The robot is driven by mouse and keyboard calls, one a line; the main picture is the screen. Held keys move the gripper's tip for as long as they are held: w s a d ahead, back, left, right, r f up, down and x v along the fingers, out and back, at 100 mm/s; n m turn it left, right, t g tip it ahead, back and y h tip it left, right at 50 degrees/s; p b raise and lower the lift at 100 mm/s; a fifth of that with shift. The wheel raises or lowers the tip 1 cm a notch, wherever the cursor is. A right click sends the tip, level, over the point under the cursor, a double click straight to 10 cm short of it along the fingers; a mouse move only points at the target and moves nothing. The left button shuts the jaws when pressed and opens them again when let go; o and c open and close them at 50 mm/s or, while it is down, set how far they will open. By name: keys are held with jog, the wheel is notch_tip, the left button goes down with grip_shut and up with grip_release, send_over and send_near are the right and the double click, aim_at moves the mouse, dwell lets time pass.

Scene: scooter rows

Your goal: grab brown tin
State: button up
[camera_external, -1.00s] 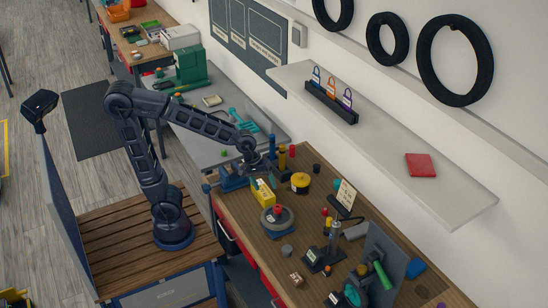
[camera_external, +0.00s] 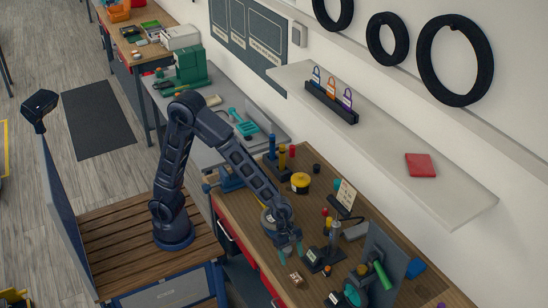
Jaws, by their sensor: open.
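I cannot tell for sure which thing is the brown tin. A small brown and pale item (camera_external: 296,279) lies near the front edge of the wooden workbench, its label or shape too small to read. My gripper (camera_external: 291,251) points down over the bench just behind that item, with its teal fingers apart. A small grey round object seen there earlier is now hidden by the fingers. A grey round piece (camera_external: 266,224) stands partly behind my forearm.
A yellow round tin (camera_external: 300,182) and a rack of coloured cylinders (camera_external: 281,160) stand farther back. A black stand with a grey post (camera_external: 330,245), a dark upright panel (camera_external: 385,255) with a green handle (camera_external: 383,275), and a sign (camera_external: 346,194) crowd the right side.

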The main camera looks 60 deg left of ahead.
send_over(296, 278)
jog(key=a, duration=0.2)
notch_tip(296, 278, down, 5)
jog(key=shift+s+a+r, duration=0.1)
jog(key=shift+r, duration=0.1)
jog(key=shift+a+x, duration=0.2)
jog(key=shift+x, duration=0.85)
jog(key=shift+a+x, duration=0.25)
jog(key=shift+x, duration=1.65)
jog(key=c, duration=1.1)
jog(key=shift+r, duration=0.1)
